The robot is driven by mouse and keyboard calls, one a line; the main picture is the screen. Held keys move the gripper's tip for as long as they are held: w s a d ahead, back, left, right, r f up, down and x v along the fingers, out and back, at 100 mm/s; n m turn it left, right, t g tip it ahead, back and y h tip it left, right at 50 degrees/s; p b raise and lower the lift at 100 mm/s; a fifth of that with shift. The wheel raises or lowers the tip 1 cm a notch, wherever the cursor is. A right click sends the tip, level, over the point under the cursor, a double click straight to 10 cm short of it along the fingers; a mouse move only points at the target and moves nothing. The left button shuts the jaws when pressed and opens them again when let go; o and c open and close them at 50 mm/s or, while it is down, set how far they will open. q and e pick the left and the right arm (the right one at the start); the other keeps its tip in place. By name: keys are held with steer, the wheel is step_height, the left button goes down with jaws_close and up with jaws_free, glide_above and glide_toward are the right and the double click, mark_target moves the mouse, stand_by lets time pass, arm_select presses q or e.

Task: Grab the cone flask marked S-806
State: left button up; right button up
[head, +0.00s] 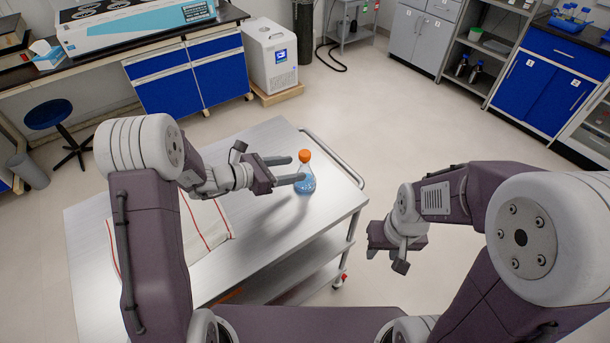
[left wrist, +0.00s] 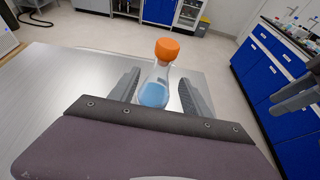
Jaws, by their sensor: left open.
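A clear cone flask (head: 305,184) with an orange cap and blue liquid stands upright on the metal cart top near its far right edge. No marking on it can be read. My left gripper (head: 288,168) is open, its fingers pointing at the flask. In the left wrist view the flask (left wrist: 155,92) shows between the two open fingers (left wrist: 158,88), toward their tips; I cannot tell whether either finger touches it. My right gripper (head: 384,250) hangs empty to the right of the cart, facing down; its finger opening is not clear.
The metal cart (head: 270,245) has a rail (head: 335,158) along its far right edge. A white cloth with red stripes (head: 205,228) lies on the cart's left part, behind my left arm. The cart top around the flask is clear. Blue cabinets (head: 545,75) stand farther back.

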arm_select(q)
steer(key=x, duration=0.8)
steer(key=shift+w+d+p, duration=0.1)
steer(key=shift+d+p, duration=0.1)
steer(key=shift+p, duration=0.2)
jaws_close()
steer(key=shift+r, duration=0.1)
steer(key=shift+a+r, duration=0.1)
steer(key=shift+r, duration=0.2)
steer(key=r, duration=0.3)
steer(key=shift+s+d+r, duration=0.25)
steer(key=shift+d+r, duration=0.15)
steer(key=s+d+r+b, duration=0.1)
steer(key=s+d+r, duration=0.5)
steer(key=d, duration=0.3)
steer(key=shift+r, duration=0.15)
